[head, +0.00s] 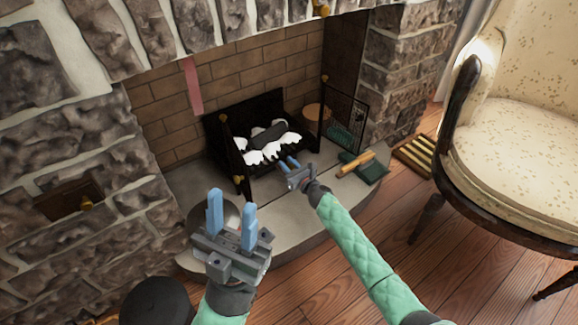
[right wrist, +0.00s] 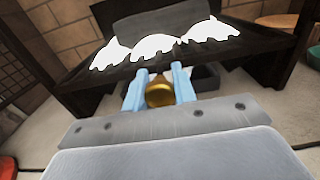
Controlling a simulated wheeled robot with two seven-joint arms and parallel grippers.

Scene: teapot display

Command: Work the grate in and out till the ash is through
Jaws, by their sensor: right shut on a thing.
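The black grate (head: 262,140) stands in the brick fireplace, with white ash (head: 270,150) in clumps on it. The white ash (right wrist: 165,48) and the dark front edge of the grate (right wrist: 90,78) also show in the right wrist view. My right gripper (head: 290,163) is at the front of the grate. In the right wrist view its blue fingers are shut on a round brass knob (right wrist: 159,92) below the grate's front edge. What lies under the ash is hidden. My left gripper (head: 232,218) is open and empty above the hearth, its fingers pointing up.
A dustpan with a wooden-handled brush (head: 358,165) lies on the hearth at right. A black mesh screen (head: 345,115) stands beside the grate. A round wooden piece (head: 316,114) sits behind it. A cream armchair (head: 520,130) stands at right. A round pan (head: 215,215) is behind my left gripper.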

